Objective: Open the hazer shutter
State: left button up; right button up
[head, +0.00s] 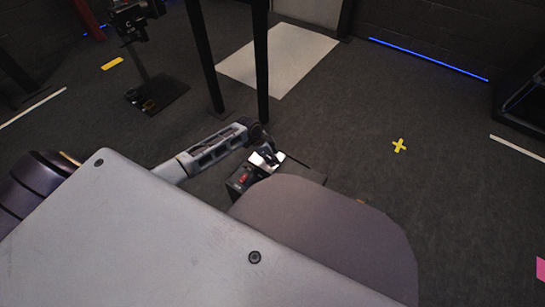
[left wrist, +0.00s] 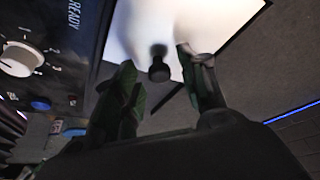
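The hazer (head: 238,187) is a dark box on the floor, partly hidden behind a large rounded shape in the head view. A red part shows on it. In the left wrist view its dark panel (left wrist: 60,70) has a white dial, a READY label and a blue button. A bright white plate (left wrist: 215,22) beside the panel bears a short dark knob (left wrist: 159,72), possibly the shutter's. My left gripper (left wrist: 158,62) is open, with a finger on either side of the knob; I cannot tell whether they touch it. It is small in the head view (head: 268,153). My right gripper is out of view.
A camera on a stand (head: 135,20) is at the upper left. A pale mat (head: 278,58) lies behind. The floor around the yellow cross (head: 399,146) is clear.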

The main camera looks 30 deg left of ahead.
pick_arm(q)
grip_shut()
jog(key=shift+s+d+r+p, duration=0.15)
jog(key=shift+d+p, duration=0.45)
jog(key=shift+d, duration=0.35)
jog(key=shift+s+d+f+p, duration=0.1)
jog(key=shift+d+p, duration=0.45)
jog(key=shift+d, duration=0.35)
jog(key=shift+s+d+p, duration=0.15)
jog(key=shift+d+p, duration=0.5)
jog(key=shift+d, duration=0.55)
jog(key=shift+s+d+r+p, duration=0.15)
jog(key=shift+d+p, duration=0.45)
jog(key=shift+d, duration=1.15)
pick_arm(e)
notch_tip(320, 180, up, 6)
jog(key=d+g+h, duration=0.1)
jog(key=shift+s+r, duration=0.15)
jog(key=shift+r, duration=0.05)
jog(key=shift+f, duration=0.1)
